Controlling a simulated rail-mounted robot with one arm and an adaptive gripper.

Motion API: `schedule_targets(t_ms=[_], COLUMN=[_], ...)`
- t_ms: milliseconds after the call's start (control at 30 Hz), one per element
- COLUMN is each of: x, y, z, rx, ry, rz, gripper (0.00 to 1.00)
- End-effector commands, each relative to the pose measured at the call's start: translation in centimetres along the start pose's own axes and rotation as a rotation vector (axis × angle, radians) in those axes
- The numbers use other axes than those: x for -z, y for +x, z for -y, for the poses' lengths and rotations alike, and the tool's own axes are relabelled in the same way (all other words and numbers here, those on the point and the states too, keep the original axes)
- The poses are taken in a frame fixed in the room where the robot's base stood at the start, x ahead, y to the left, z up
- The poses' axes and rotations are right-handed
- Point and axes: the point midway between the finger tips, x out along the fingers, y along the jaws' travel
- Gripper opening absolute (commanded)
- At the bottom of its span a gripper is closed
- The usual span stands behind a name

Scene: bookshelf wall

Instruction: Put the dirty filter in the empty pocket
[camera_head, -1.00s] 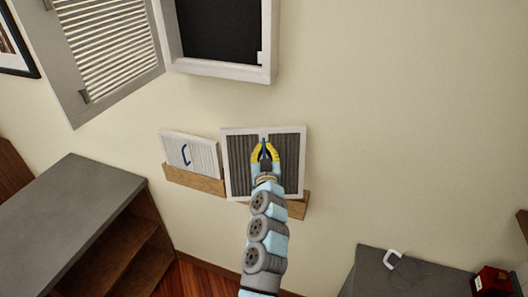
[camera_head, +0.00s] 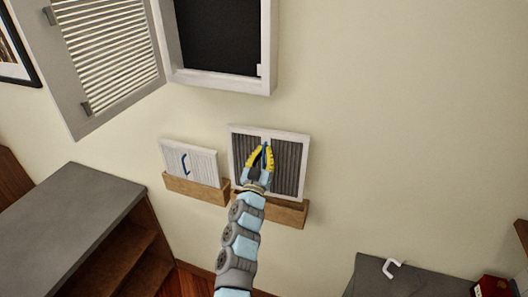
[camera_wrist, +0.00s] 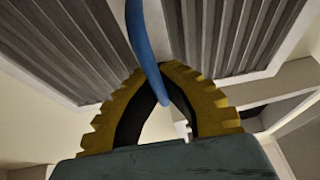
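The dirty filter (camera_head: 289,165) is a white-framed panel with dark grey pleats and a blue handle. It is upright against the wall in the head view, over the right wooden pocket (camera_head: 286,213). Its lower edge meets the pocket's mouth; my arm partly covers this, and I cannot tell how deep it sits. My gripper (camera_head: 262,160) is shut on the blue handle. The wrist view shows the yellow fingers (camera_wrist: 160,95) closed around the handle (camera_wrist: 146,45), with the grey pleats (camera_wrist: 225,35) behind.
The left wooden pocket (camera_head: 195,188) holds a clean white filter (camera_head: 190,160) with a blue handle. Above are an open white wall housing (camera_head: 268,50) and its louvred door (camera_head: 108,50). A grey-topped shelf (camera_head: 75,210) stands left, and a grey surface (camera_head: 410,280) lower right.

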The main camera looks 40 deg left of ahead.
Motion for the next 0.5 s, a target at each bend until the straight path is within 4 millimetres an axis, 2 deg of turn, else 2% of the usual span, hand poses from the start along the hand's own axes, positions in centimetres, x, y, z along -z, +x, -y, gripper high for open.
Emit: schedule_targets(t_ms=[500], x=[-3.1], y=[-0.1], z=[0.1], rx=[0.001], ry=[0.001], rz=[0.0], gripper=[0.0])
